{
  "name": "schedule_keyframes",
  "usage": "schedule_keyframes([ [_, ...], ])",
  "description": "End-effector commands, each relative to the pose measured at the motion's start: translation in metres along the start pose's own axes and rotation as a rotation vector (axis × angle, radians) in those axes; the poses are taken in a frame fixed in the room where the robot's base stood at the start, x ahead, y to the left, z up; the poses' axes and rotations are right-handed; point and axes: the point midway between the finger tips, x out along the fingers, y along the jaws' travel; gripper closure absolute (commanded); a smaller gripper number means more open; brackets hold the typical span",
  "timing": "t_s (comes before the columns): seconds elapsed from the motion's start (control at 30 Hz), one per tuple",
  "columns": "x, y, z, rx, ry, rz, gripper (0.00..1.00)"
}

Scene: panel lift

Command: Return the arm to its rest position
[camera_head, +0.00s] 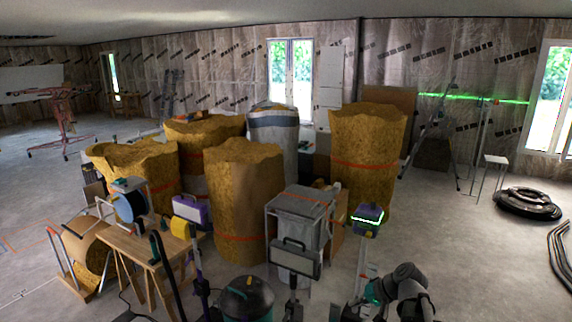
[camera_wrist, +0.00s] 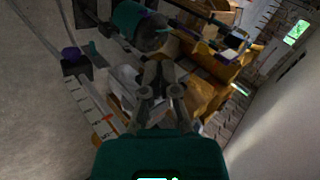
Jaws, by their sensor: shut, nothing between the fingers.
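My arm (camera_head: 405,282) shows at the bottom right of the head view, with grey links folded low and a teal part beside them. My gripper (camera_wrist: 158,80) is in the middle of the wrist view. Its two dark fingers are together and nothing is between them. I cannot make out the fingertips clearly in the head view. The wrist camera looks down over the equipment and floor.
Large yellow insulation rolls (camera_head: 243,200) stand in the middle. A wooden workbench (camera_head: 143,247), a teal-and-black vacuum (camera_head: 247,298) and a grey bin (camera_head: 300,208) crowd the near side. Black coils (camera_head: 527,203) lie at the right. A red-framed panel lift (camera_head: 62,120) stands far left. Open floor lies right.

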Motion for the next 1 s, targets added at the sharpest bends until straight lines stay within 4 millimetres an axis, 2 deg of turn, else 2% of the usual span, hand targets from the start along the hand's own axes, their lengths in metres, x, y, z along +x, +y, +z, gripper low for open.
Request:
schedule_keyframes([
  [0.03, 0.008, -0.001, 0.015, -0.014, -0.032, 0.054, 1.00],
  [0.2, 0.026, 0.004, 0.053, -0.057, -0.125, 0.246, 1.00],
  [0.5, 0.033, 0.015, 0.104, -0.136, -0.232, 0.576, 1.00],
  [0.7, 0.028, 0.020, 0.118, -0.165, -0.254, 0.701, 1.00],
  [1.0, 0.027, 0.021, 0.119, -0.170, -0.257, 0.728, 1.00],
])
